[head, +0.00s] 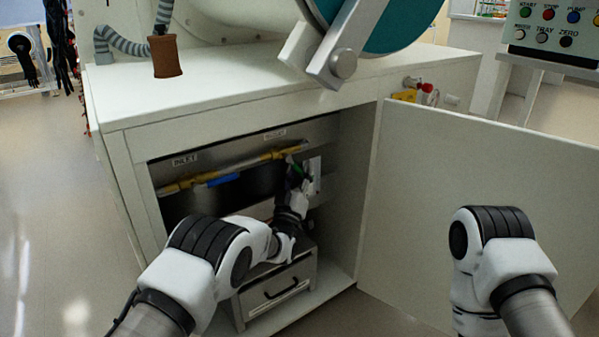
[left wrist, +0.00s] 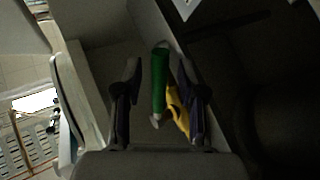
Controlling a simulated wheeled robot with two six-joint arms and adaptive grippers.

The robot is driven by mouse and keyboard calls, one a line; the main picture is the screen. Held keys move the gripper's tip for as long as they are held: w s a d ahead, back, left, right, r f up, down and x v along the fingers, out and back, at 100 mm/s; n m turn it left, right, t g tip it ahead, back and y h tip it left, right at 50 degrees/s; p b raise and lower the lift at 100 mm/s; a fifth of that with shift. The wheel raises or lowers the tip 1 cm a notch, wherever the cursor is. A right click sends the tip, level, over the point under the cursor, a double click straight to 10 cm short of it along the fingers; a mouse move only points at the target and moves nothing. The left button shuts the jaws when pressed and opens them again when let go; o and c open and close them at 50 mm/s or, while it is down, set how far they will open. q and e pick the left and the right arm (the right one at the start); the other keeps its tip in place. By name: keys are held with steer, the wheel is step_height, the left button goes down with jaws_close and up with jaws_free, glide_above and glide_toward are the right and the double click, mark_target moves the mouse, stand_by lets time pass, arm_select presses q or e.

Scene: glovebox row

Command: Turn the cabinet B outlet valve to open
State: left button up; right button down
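The outlet valve's green handle (head: 298,170) shows at the right end of a brass pipe (head: 252,161) inside the open cabinet. My left gripper (head: 299,178) reaches into the cabinet at this handle and partly hides it. In the left wrist view, the green handle (left wrist: 158,82) stands lengthwise between the two fingers of my left gripper (left wrist: 158,95). Gaps show on both sides, so the fingers are open around it. Part of the yellow brass fitting (left wrist: 176,112) lies beside the handle, near the right finger. My right gripper is out of view; only its arm shows.
A blue handle (head: 223,180) lies along the pipe below the INLET label (head: 184,160). A metal drawer box (head: 275,290) stands on the cabinet floor under my left arm. The open cabinet door (head: 470,190) stands to the right, behind my right arm.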

arm_select(q)
steer(key=v, duration=1.2)
